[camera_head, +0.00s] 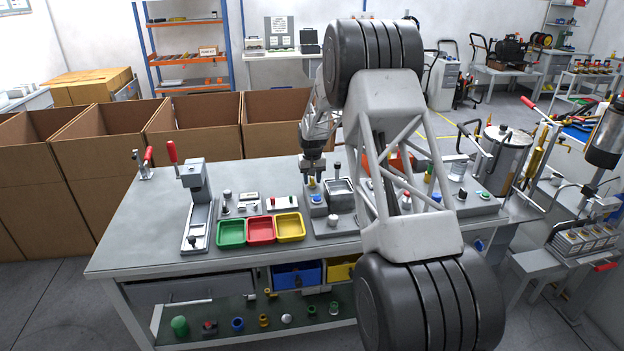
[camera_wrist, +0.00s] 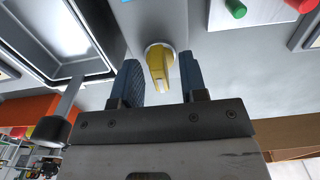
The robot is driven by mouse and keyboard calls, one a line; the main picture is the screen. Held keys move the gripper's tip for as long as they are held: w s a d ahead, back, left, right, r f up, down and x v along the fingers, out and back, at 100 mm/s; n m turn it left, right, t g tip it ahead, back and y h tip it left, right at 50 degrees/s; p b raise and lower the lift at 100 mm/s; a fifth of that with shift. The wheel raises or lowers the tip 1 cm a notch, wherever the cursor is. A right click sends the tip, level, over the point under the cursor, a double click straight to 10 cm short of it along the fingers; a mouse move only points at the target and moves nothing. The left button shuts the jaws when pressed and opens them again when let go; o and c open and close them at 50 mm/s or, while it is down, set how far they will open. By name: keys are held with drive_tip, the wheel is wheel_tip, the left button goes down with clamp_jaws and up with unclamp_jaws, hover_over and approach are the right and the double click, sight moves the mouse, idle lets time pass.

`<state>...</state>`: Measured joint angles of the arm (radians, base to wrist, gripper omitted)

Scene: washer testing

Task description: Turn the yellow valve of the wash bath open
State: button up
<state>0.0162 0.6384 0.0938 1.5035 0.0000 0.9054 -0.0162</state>
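The yellow valve (camera_wrist: 158,68) shows in the wrist view as a small yellow handle on a round pale base. It sits on a grey block (camera_wrist: 160,14) beside the wash bath (camera_wrist: 70,42), a rectangular basin. My gripper (camera_wrist: 159,60) is open, with one blue-grey finger on each side of the valve and a visible gap on both sides. In the head view my gripper (camera_head: 312,172) points down at the valve (camera_head: 311,182), which is partly hidden under it. The wash bath (camera_head: 341,187) stands just to its right.
A dark knobbed lever (camera_wrist: 52,130) stands close to the bath in the wrist view. Green, red and yellow trays (camera_head: 261,230) lie left of the bath station. A lever press (camera_head: 196,205) stands farther left. The bench (camera_head: 140,235) is clear at its left front.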

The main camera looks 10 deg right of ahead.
clamp_jaws()
drive_tip(key=shift+m, duration=0.5)
drive_tip(key=m, duration=0.3)
drive_tip(key=shift+m, duration=0.3)
drive_tip(key=m, duration=0.4)
drive_tip(key=shift+m, duration=0.3)
drive_tip(key=m, duration=0.8)
drive_tip(key=shift+m, duration=0.4)
